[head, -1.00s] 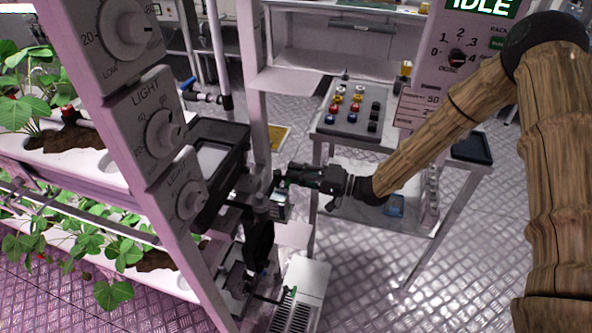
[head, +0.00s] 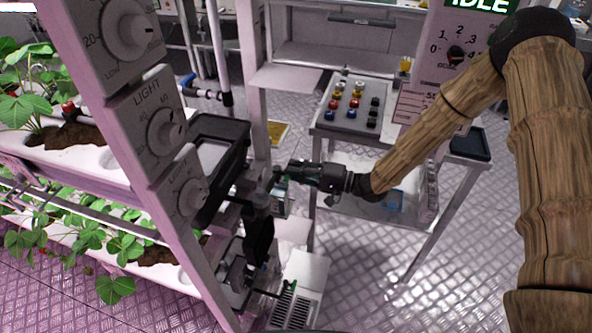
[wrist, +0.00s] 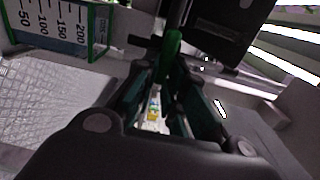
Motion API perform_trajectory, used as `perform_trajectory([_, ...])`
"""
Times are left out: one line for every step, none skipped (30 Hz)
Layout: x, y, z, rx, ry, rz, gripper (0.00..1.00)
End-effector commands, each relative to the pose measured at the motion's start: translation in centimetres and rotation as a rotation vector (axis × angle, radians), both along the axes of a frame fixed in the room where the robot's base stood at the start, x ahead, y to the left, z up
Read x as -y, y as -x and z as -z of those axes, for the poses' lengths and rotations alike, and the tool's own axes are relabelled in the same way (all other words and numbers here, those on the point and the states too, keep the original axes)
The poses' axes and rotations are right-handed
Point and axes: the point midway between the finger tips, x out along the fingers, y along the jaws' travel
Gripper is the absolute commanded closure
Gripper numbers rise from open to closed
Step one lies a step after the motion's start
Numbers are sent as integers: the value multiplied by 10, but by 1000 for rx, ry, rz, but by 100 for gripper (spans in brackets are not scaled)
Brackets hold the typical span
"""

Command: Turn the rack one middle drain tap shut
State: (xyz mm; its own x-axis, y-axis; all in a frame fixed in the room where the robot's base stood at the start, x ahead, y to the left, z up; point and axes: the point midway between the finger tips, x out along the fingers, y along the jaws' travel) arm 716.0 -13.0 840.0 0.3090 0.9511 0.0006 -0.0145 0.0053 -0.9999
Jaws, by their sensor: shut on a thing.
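My gripper (head: 284,171) reaches in from the right to the fittings on the near post of the rack (head: 185,240). In the wrist view, the dark fingers (wrist: 172,72) are closed around the green handle of a drain tap (wrist: 173,46), whose upper end shows between the fingertips. In the head view, the fingers hide most of this tap's handle, so its exact angle is unclear.
A black-framed tray (head: 217,157) and dials (head: 165,128) are close left of my gripper. A measuring container marked up to 200 (wrist: 58,32) stands near the tap. A button table (head: 350,113) is behind. A white slotted box (head: 300,290) stands on the floor below.

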Motion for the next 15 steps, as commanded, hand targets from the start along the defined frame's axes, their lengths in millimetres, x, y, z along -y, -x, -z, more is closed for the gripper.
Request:
perform_trajectory([0,0,0,-1,0,1,100])
perform_trajectory([0,0,0,-1,0,1,86])
perform_trajectory([0,0,0,-1,0,1,79])
perform_trajectory([0,0,0,0,0,1,73])
perform_trajectory([0,0,0,0,1,1,68])
perform_trajectory([0,0,0,0,1,1,66])
perform_trajectory([0,0,0,0,0,1,66])
perform_trajectory([0,0,0,0,0,1,66])
perform_trajectory([0,0,0,0,0,1,66])
perform_trajectory([0,0,0,0,0,1,66])
perform_trajectory([0,0,0,0,0,0,66])
perform_trajectory([0,0,0,0,0,0,66])
perform_trajectory([0,0,0,0,0,0,66])
perform_trajectory([0,0,0,0,0,0,66])
perform_trajectory([1,0,0,0,0,1,66])
